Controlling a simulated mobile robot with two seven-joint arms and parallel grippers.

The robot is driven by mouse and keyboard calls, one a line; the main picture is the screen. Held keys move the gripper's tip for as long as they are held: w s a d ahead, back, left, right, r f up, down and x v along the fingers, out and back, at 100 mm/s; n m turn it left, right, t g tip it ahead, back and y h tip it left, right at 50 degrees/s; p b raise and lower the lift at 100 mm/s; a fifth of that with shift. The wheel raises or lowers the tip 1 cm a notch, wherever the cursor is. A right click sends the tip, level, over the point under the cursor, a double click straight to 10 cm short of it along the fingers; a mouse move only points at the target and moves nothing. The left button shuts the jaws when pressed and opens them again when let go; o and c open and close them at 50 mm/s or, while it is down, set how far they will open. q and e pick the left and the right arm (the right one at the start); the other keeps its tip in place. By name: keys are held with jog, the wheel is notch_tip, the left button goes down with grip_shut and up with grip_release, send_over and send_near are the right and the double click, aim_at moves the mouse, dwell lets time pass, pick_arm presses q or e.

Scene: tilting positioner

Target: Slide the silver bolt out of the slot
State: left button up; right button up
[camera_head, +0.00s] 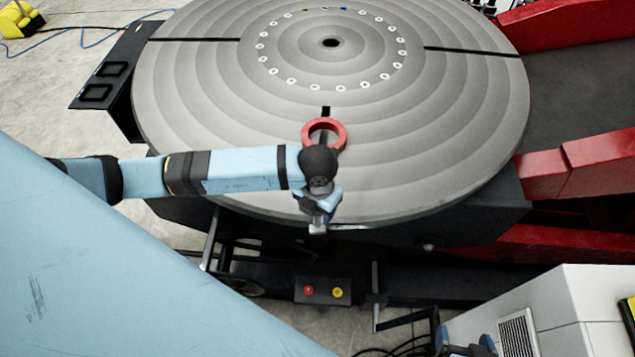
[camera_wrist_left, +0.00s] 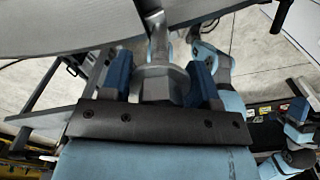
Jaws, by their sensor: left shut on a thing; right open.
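The silver bolt (camera_head: 318,228) shows at the front rim of the round grey table (camera_head: 200,110), below my left gripper (camera_head: 318,212). In the left wrist view, the bolt (camera_wrist_left: 160,72) sits between the blue fingers of my left gripper (camera_wrist_left: 160,82), which is shut on it. Its shank points up the picture to the table's rim. The slot's inner end (camera_head: 326,111) shows behind a red ring (camera_head: 339,133); my arm hides its outer part. I cannot tell how much of the bolt is in the slot. My right gripper (camera_head: 465,342) is open and empty, partly cut off at the bottom edge.
Red beams (camera_head: 590,160) stand right of the table. A control box (camera_head: 323,291) with red and yellow buttons and a crank handle (camera_head: 400,320) are below the front rim. A white cabinet (camera_head: 560,310) is at lower right. Dark slots (camera_head: 470,51) cross the tabletop, which is otherwise mostly clear.

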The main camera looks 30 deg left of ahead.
aim_at(316, 215)
pick_arm(q)
jog(key=shift+s+d, duration=0.4)
jog(key=shift+s, duration=0.4)
jog(key=shift+s+d, duration=0.35)
jog(key=shift+s, duration=0.4)
jog(key=shift+p, duration=0.3)
notch_tip(316, 215, up, 3)
jog(key=shift+p, duration=1)
jog(key=shift+r, duration=2.05)
